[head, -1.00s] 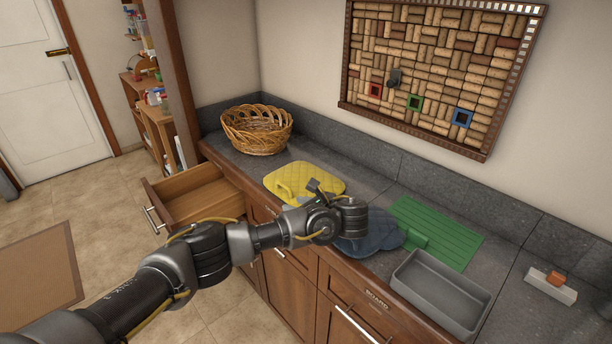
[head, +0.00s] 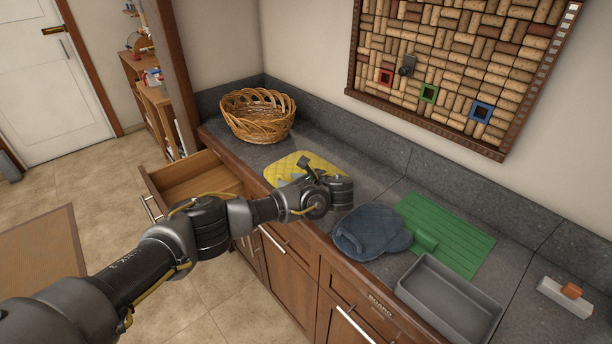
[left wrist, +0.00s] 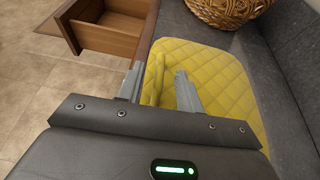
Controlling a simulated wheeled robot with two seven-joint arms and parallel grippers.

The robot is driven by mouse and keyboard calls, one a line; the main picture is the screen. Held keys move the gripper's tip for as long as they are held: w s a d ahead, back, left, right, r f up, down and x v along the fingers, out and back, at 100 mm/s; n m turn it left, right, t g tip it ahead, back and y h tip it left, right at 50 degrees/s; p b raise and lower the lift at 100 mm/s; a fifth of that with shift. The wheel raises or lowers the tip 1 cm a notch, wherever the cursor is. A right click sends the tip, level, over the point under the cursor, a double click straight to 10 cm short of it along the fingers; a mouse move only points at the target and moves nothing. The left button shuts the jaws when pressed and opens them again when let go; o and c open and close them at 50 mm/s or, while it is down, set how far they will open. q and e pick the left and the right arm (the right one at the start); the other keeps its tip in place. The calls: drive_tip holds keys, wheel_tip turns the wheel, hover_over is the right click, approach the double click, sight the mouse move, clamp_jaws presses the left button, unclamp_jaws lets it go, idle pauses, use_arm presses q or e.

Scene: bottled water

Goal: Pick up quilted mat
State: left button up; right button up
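The yellow quilted mat (head: 290,165) lies on the grey countertop, between the wicker basket and the blue mitt. My left arm reaches over the counter and covers the mat's near right part in the head view. In the left wrist view the mat (left wrist: 222,75) spreads below and beyond my left gripper (left wrist: 158,84). Its two fingers are apart, with a raised yellow ridge of the mat showing between them. I cannot tell whether the fingers touch it. My right gripper is not in view.
The wicker basket (head: 258,117) stands at the counter's far left end. An open drawer (head: 195,183) juts out below. Right of the mat are a dark blue mitt (head: 370,232), a green ridged mat (head: 455,235) and a grey tray (head: 450,300). A cork board (head: 460,70) hangs above.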

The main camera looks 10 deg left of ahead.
sight(281, 178)
use_arm(q)
drive_tip(key=shift+w+a, duration=0.1)
drive_tip(key=shift+a, duration=0.1)
drive_tip(key=p+x, duration=0.1)
drive_tip(key=x, duration=0.3)
drive_tip(key=shift+w+a+f+p, duration=0.15)
drive_tip(key=shift+f+p, duration=0.05)
drive_tip(key=shift+p, duration=0.1)
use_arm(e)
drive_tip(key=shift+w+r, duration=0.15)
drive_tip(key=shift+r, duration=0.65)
use_arm(q)
clamp_jaws()
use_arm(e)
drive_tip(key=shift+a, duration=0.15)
